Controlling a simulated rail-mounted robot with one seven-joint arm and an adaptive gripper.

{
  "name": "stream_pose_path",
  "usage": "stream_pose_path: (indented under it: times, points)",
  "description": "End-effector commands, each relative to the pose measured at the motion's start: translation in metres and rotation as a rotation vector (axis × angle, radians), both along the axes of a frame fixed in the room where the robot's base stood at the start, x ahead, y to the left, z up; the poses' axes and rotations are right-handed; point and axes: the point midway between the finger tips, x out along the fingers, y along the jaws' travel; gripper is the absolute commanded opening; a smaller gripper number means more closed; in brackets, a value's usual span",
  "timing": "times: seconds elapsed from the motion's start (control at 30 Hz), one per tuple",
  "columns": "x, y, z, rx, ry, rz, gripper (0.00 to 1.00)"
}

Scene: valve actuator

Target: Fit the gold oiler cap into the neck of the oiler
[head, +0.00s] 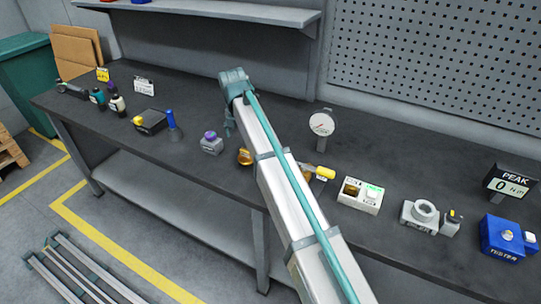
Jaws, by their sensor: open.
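A small gold piece (245,157), which looks like the oiler cap, lies on the dark workbench near its front edge, partly beside my arm. I cannot tell for certain which thing is the oiler; no neck shows clearly. A small grey block with a purple top (211,143) stands just left of the gold piece. My arm reaches up across the middle of the bench. My gripper (229,128) hangs down from its far end, small and partly hidden by the arm, above the bench behind the gold piece. It is open and I see nothing held.
A dial gauge (321,124) stands right of my arm, with a yellow-handled part (320,172) and a white box (359,195) nearby. A grey ring fixture (422,214) and blue box (508,238) stand farther right. Bottles (117,105) and a black box (150,122) stand left.

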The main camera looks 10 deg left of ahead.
Motion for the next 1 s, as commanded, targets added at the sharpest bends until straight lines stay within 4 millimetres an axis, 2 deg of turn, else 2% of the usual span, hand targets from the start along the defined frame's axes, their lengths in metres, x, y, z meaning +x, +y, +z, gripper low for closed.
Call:
stream_pose_path:
  times: [0.13,0.4,0.77,1.0]
  points:
    - [0.002,0.004,0.0,0.001,0.003,0.018,1.0]
    - [0.006,0.002,-0.037,0.0,0.004,0.016,1.0]
    - [0.01,0.001,-0.061,0.0,0.003,0.014,1.0]
    - [0.015,0.001,-0.091,0.0,0.003,0.014,1.0]
